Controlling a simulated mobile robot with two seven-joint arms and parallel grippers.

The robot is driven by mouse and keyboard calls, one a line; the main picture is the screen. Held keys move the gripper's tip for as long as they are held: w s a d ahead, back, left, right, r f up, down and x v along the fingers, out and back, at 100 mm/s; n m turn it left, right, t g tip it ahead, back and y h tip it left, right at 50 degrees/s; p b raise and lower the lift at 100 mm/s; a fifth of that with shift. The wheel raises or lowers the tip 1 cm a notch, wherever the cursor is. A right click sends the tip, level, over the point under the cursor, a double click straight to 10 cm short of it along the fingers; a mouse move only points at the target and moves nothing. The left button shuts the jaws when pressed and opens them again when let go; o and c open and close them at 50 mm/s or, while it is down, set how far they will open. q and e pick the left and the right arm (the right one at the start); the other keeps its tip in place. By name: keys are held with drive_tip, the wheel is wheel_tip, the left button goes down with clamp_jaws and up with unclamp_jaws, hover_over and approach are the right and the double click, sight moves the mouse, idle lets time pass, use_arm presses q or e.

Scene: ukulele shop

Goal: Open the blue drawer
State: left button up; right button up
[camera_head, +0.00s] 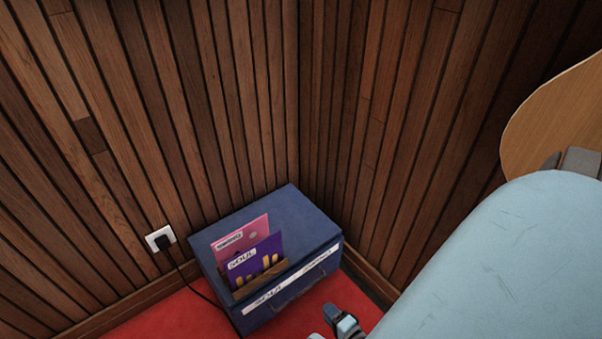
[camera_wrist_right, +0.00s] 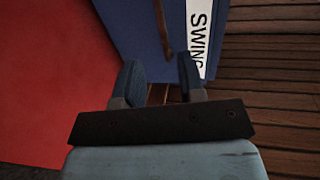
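The blue drawer (camera_head: 305,282) is the front of a low dark blue box (camera_head: 300,222) in the room's corner. It looks shut. A white label strip (camera_head: 292,277) with lettering runs along its upper edge, and a dark handle (camera_head: 287,302) sits below it. In the right wrist view the drawer front (camera_wrist_right: 135,28) lies ahead, with the brown handle (camera_wrist_right: 162,28) beyond the fingertips, roughly in line with the gap between them. My right gripper (camera_wrist_right: 160,64) is open and empty; it also shows in the head view (camera_head: 340,318), in front of the drawer. My left gripper is not in view.
Pink (camera_head: 240,238) and purple (camera_head: 255,262) record sleeves stand in a holder on the box. A black cable runs from a wall socket (camera_head: 161,237) beside the box's left side. Wood-panelled walls close in behind. Red carpet (camera_head: 165,317) lies in front. A curved wooden panel (camera_head: 550,115) is at right.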

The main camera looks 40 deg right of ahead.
sight(306, 288)
drive_tip(key=b+x, duration=0.4)
drive_tip(key=x, duration=0.8)
drive_tip(key=shift+w, duration=0.2)
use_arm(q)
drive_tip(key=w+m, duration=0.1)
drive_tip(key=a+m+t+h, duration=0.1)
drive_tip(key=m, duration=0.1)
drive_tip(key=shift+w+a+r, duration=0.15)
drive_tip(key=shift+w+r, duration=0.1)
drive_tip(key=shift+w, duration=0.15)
use_arm(e)
clamp_jaws()
